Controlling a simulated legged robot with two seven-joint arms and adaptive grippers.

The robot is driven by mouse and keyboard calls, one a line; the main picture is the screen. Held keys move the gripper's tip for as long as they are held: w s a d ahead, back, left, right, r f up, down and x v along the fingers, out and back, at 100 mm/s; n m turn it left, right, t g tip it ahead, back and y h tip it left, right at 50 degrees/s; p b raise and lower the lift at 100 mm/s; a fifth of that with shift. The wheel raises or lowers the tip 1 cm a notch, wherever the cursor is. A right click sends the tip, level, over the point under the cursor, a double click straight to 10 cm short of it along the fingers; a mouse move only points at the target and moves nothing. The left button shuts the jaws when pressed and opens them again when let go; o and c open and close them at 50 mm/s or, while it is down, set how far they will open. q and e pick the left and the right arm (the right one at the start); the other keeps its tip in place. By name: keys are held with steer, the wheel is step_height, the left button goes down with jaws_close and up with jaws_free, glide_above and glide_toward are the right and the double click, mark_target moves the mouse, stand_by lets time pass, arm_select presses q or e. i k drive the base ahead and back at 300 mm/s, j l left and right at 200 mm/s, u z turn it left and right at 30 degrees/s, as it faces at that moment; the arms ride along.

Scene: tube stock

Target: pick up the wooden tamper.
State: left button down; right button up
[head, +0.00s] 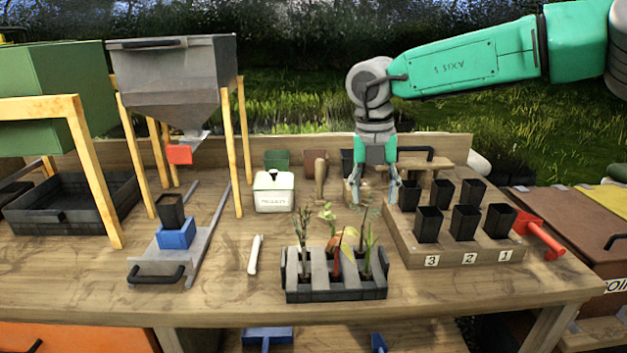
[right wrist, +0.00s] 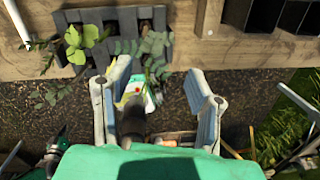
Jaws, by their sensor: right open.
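The wooden tamper (head: 320,178) stands upright on the bench in the head view, just right of the white lidded box. My right gripper (head: 375,192) hangs pointing down, a short way to the right of the tamper and apart from it. Its two fingers are spread, with nothing held between them. The right wrist view shows the same open fingers (right wrist: 158,78). I cannot make out the tamper in that view. My left gripper is not in view.
The white lidded box (head: 274,195) is left of the tamper. A divided tray (head: 333,294) with seedlings sits in front. A stepped wooden stand (head: 470,254) with several black pots is to the right. A white marker (head: 254,254) lies on the bench.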

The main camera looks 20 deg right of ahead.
mark_target(320, 199)
steer(key=i, duration=1)
